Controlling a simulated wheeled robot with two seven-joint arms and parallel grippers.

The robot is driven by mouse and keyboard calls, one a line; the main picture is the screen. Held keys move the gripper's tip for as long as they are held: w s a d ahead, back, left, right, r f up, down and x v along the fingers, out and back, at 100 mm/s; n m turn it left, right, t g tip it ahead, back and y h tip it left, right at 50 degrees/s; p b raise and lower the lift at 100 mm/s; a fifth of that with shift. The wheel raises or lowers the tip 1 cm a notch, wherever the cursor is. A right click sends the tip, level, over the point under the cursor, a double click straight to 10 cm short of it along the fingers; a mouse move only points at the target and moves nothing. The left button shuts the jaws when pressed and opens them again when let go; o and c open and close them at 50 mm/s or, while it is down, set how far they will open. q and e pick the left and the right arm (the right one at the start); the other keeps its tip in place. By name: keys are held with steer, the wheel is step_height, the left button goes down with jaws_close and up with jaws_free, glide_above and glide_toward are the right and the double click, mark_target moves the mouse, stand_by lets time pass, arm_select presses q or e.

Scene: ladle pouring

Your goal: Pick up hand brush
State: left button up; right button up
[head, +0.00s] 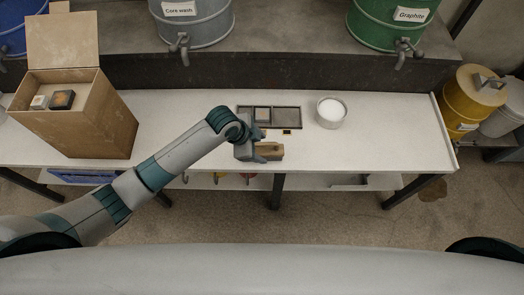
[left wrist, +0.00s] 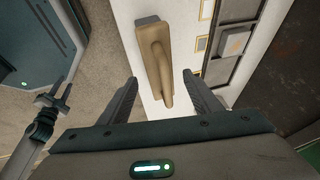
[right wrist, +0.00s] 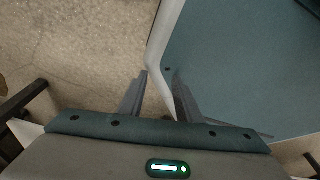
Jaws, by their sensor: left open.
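The hand brush (head: 270,151) is a brown wooden block on the white table near its front edge. In the left wrist view the hand brush (left wrist: 154,50) shows a tan body with a raised handle and a dark end. My left gripper (head: 258,152) is at the brush's left end in the head view. In the left wrist view my left gripper (left wrist: 160,82) is open, its fingers on either side of the near end of the handle; contact cannot be told. My right gripper (right wrist: 160,80) is open and empty, away from the table over the floor and my own body.
A dark tray (head: 287,125) with compartments lies behind the brush, with small plates in front of it. A bowl of white powder (head: 331,112) stands to its right. A tall open cardboard box (head: 90,120) stands left. The table's right end is clear.

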mark_target(266, 150)
arm_select(q)
steer(key=x, duration=0.3)
steer(key=shift+d+r+p, duration=0.1)
steer(key=shift+d+p, duration=0.2)
steer(key=shift+d+f, duration=0.1)
steer(key=shift+f, duration=0.4)
arm_select(e)
steer(key=shift+g, duration=0.6)
steer(key=s, duration=0.1)
steer(key=s+d, duration=0.1)
steer(key=s, duration=0.1)
steer(key=s+d, duration=0.1)
steer(key=shift+s, duration=0.15)
steer(key=shift+w, duration=0.2)
arm_select(q)
steer(key=shift+c, duration=0.6)
arm_select(e)
steer(key=shift+a, duration=0.1)
arm_select(q)
steer(key=c, duration=1)
steer(key=shift+c, duration=0.5)
arm_select(e)
steer(key=shift+a, duration=0.35)
